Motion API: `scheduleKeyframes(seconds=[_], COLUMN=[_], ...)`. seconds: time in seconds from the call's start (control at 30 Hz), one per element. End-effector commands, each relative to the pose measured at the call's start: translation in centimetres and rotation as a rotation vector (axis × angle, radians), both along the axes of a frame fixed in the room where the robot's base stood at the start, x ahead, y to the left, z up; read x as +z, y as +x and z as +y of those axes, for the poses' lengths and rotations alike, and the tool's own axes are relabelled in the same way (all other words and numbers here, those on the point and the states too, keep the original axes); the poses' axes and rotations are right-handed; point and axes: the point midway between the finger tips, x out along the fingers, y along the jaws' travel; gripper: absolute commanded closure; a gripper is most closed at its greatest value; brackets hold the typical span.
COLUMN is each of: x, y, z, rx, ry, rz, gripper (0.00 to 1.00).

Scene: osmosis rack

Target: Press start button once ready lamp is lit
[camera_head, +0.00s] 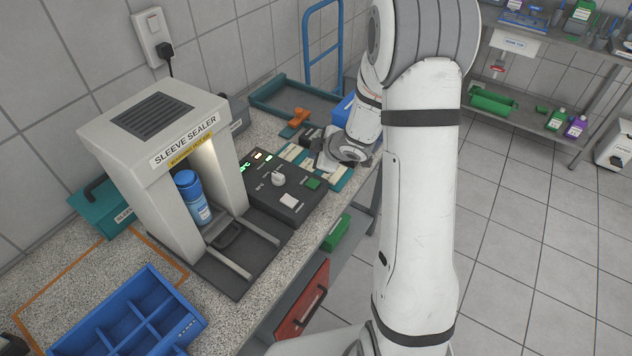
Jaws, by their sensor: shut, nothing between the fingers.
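The dark control panel (262,205) lies on the counter to the right of the sleeve sealer (160,120). A green lamp (245,168) glows at its left edge, with two small pale lights (262,156) at its back edge. A pale knob (278,179) sits mid-panel. A green button (313,183) is at the right and a white button (289,200) at the front. Labels are too small to read, so I cannot tell which is start or ready. My gripper (324,161) is shut and empty, beyond the green button, apart from it and partly hidden by my wrist.
A blue bottle (192,198) stands inside the lit sealer. A blue divided crate (95,340) is at the front left. Teal-and-cream strips (297,158) and an orange clamp-like thing (297,117) lie behind the panel. A green-rimmed tray (262,100) is further back.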

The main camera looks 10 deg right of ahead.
Motion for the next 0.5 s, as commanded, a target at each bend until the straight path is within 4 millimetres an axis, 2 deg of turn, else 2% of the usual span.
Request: scheduleKeyframes(seconds=[0.27,0.5], x=[-2.2,-5.7], y=[0.0,0.0], z=[0.0,0.0], rx=[-0.001,-0.001], ry=[-0.001,0.0], rz=[0.0,0.001], gripper=[1.0,1.0])
